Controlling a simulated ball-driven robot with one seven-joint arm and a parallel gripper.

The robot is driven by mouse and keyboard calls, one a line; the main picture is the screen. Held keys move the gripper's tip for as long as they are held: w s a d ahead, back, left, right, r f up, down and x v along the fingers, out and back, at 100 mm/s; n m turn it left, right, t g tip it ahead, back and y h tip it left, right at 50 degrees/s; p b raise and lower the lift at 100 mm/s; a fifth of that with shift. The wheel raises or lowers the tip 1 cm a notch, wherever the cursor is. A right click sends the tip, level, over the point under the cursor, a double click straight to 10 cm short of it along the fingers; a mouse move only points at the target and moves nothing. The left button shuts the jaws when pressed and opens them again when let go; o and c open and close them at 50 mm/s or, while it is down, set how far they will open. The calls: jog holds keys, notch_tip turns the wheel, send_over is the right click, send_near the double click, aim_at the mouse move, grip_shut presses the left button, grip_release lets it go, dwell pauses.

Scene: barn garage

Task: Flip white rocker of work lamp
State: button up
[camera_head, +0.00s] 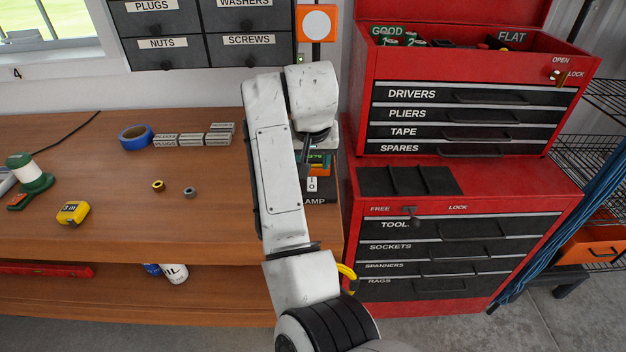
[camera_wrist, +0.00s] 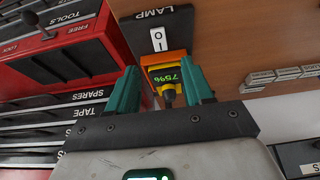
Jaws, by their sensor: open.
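The white rocker (camera_head: 312,184), marked I and O, sits on a dark panel at the bench's right end. It also shows in the wrist view (camera_wrist: 158,40), beside a LAMP label (camera_wrist: 153,13). My gripper (camera_wrist: 160,68) is open, with its two teal fingers apart and nothing held. The rocker lies beyond the fingertips, roughly centred between them in that view. In the head view my arm hides most of the gripper (camera_head: 308,148), which is above the rocker. An orange square with a white disc (camera_head: 317,22) is on the wall above; whether it is the lamp I cannot tell.
An orange-yellow device with a green display (camera_wrist: 171,74) shows between my fingers, near the rocker. A red tool chest (camera_head: 352,225) stands close on the right. Blue tape (camera_head: 135,137), a yellow tape measure (camera_head: 73,213) and two small rings lie left on the bench (camera_head: 115,215).

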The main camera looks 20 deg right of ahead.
aim_at(312, 183)
jog(key=x, duration=1)
jog(key=shift+s+p, duration=0.1)
jog(key=shift+p, duration=0.3)
jog(key=shift+c, duration=0.2)
grip_shut()
